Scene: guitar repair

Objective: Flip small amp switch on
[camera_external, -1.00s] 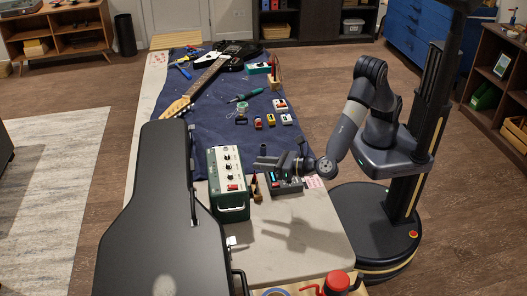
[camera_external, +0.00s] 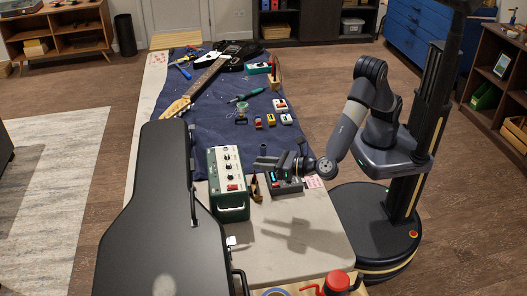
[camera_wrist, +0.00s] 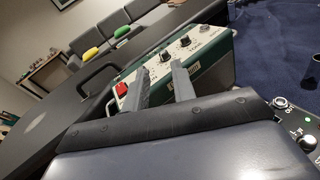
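The small amp (camera_external: 229,205) is a green box with a pale top panel, several dark knobs and a red switch (camera_external: 232,187) near the panel's front end. It stands upright on the table beside the black guitar case. My gripper (camera_external: 259,163) is to the right of the amp, pointing left toward it, above a dark pedal unit. In the wrist view, the two grey fingers of my gripper (camera_wrist: 160,82) are apart with nothing between them. The red switch (camera_wrist: 121,89) shows just left of the left finger. Which way the switch is tipped cannot be told.
The black guitar case (camera_external: 155,215) lies close along the amp's left side. The dark pedal unit (camera_external: 287,187) sits under my gripper. Small pedals (camera_external: 279,105), a guitar (camera_external: 205,78) and tools lie on the blue cloth (camera_external: 215,125). The pale front tabletop (camera_external: 275,250) is mostly clear.

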